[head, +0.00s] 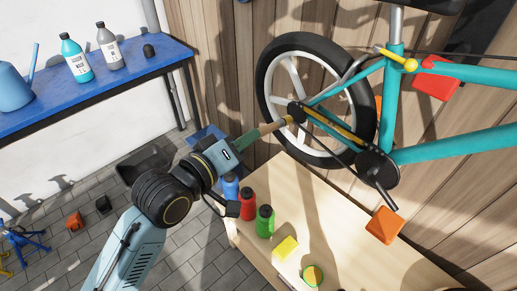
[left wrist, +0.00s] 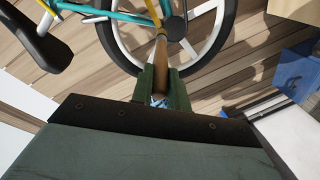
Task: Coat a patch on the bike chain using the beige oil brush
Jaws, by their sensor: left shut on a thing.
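My left gripper (head: 255,134) is shut on the beige oil brush (head: 274,126), whose handle points up and right toward the bike's rear hub. In the left wrist view the brush (left wrist: 160,62) stands out between the two green fingers, toward the wheel. Its far end overlaps the dark rear sprocket area; I cannot tell whether it touches. The bike chain (head: 334,126) shows as a gold strip between the rear hub and the dark crank. The brush's bristles are not clear. My right gripper is not in view.
The teal bike's rear wheel (head: 265,82) stands above a light wooden bench (head: 345,235). A red bottle (head: 248,205), a green bottle (head: 265,222) and a yellow block (head: 286,248) stand on it near my left arm. A blue table (head: 110,82) is at the left.

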